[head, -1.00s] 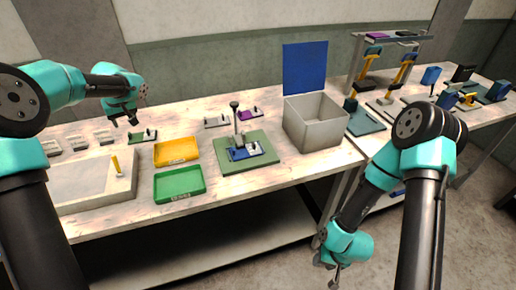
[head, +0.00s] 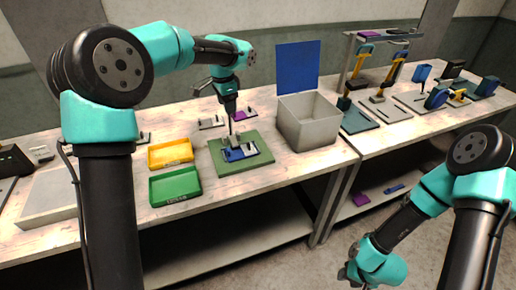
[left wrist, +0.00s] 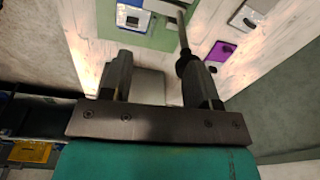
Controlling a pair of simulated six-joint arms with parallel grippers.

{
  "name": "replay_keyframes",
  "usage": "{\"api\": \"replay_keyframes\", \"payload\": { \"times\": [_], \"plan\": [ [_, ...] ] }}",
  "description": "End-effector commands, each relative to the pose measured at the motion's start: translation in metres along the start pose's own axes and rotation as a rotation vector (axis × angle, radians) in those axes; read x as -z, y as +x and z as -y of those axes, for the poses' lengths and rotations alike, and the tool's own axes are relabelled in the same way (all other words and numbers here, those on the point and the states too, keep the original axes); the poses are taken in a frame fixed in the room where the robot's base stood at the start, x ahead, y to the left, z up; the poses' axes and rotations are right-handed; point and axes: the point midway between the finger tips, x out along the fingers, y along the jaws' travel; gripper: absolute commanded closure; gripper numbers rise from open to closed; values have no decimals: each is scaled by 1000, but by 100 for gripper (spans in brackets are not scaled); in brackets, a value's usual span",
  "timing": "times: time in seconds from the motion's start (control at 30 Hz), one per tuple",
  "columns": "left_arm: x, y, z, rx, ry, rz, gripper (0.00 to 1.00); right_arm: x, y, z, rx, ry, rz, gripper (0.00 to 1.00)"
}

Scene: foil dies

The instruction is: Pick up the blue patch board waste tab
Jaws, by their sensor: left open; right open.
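The blue patch board (head: 236,155) lies on a green mat (head: 222,168) on the bench, beneath an upright post fixture. A corner of the board also shows at the top of the left wrist view (left wrist: 130,16). Its waste tab is too small to tell apart. My left gripper (head: 229,110) is open above the mat, by the top of the post. In the left wrist view, the post's dark knob (left wrist: 186,62) appears close to the right-hand finger; contact cannot be told. My right gripper (head: 352,274) is open and empty, low in front of the bench.
Yellow (head: 170,166) and green (head: 175,198) trays lie left of the mat. A grey bin (head: 308,135) with a raised blue lid stands to its right. A purple piece (head: 238,116) lies behind the post. Tools and fixtures crowd the right-hand bench.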

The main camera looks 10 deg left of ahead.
Motion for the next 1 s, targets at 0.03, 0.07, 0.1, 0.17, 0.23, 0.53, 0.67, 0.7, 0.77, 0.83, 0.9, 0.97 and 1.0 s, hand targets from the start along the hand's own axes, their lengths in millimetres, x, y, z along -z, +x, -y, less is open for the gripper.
{"api": "replay_keyframes", "payload": {
  "times": [0.03,0.07,0.1,0.17,0.23,0.53,0.67,0.7,0.77,0.83,0.9,0.97,1.0],
  "plan": [
    [15,1,-12,-10,29,12,45,0,0,1,0,-2,0,57],
    [21,0,-17,-15,42,18,45,0,0,1,0,-2,0,57],
    [28,1,-23,-22,56,28,45,0,0,0,0,-2,0,57],
    [37,0,-32,-29,76,37,45,0,0,0,0,-2,0,57],
    [45,-1,-39,-36,93,47,45,0,0,0,0,-2,0,57],
    [48,-1,-42,-39,101,53,45,0,0,0,0,-1,0,57],
    [48,2,-42,-40,100,54,45,0,0,0,0,-1,0,57],
    [47,4,-42,-40,100,55,45,0,0,0,0,-1,0,57],
    [47,10,-43,-41,100,56,45,0,0,0,0,-1,0,57],
    [46,20,-43,-41,100,56,45,0,0,0,0,-1,0,57],
    [45,31,-43,-41,100,56,45,0,0,0,0,-1,0,57],
    [45,41,-43,-41,100,57,45,0,0,0,0,-1,0,57],
    [44,48,-44,-41,100,56,45,0,0,0,0,-1,0,57]
  ]
}}
